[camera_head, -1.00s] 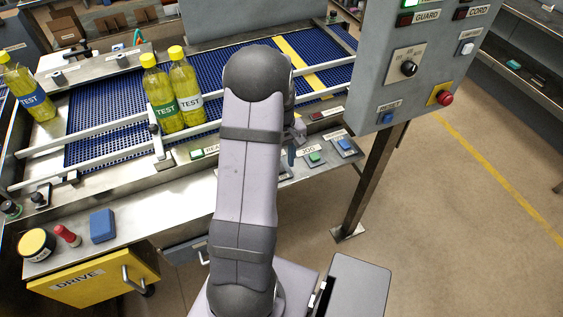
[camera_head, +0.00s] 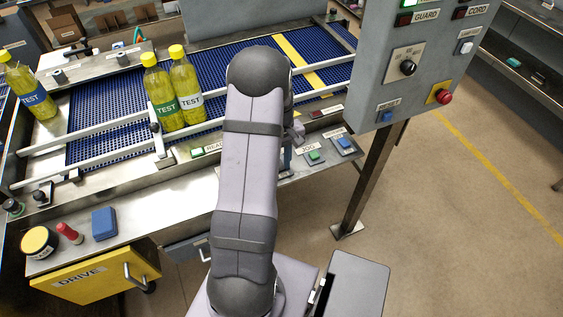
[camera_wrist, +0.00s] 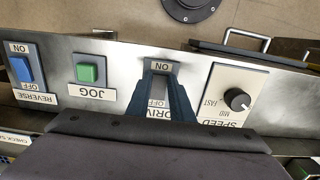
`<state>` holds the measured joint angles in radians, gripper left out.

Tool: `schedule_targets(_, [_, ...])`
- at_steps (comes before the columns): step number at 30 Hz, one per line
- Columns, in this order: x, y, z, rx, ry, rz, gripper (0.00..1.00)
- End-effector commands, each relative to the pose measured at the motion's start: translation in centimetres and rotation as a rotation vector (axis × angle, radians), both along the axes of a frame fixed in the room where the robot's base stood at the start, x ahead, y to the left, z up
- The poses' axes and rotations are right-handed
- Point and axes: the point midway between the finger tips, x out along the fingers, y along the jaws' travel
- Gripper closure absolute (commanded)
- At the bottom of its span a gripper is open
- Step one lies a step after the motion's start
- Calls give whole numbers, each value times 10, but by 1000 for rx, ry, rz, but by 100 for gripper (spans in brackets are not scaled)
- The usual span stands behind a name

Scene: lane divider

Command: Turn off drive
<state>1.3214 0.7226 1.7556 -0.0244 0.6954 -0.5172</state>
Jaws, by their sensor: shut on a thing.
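In the wrist view, the control plate marked DRIVE (camera_wrist: 161,67) shows its ON and OFF lettering upside down, with part of the name covered. My gripper (camera_wrist: 161,82) has its two dark blue fingers over this plate, one on each side. The gripper is shut on the drive switch, whose body is mostly hidden between the fingers. I cannot tell the switch's position. In the head view, my arm hides the plate and most of the gripper.
The green JOG button (camera_wrist: 87,73) and blue REVERSE switch (camera_wrist: 22,68) are left of the fingers; the SPEED knob (camera_wrist: 237,99) is close on the right. Yellow bottles (camera_head: 160,95) stand on the blue conveyor (camera_head: 110,110). A grey control box (camera_head: 425,60) stands at right.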

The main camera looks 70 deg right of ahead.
Motion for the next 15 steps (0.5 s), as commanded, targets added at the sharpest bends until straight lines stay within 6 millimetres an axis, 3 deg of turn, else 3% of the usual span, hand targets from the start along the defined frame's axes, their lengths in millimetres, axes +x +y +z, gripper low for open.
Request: schedule_targets(15, [6, -6, 3, 154, 158, 2, 100])
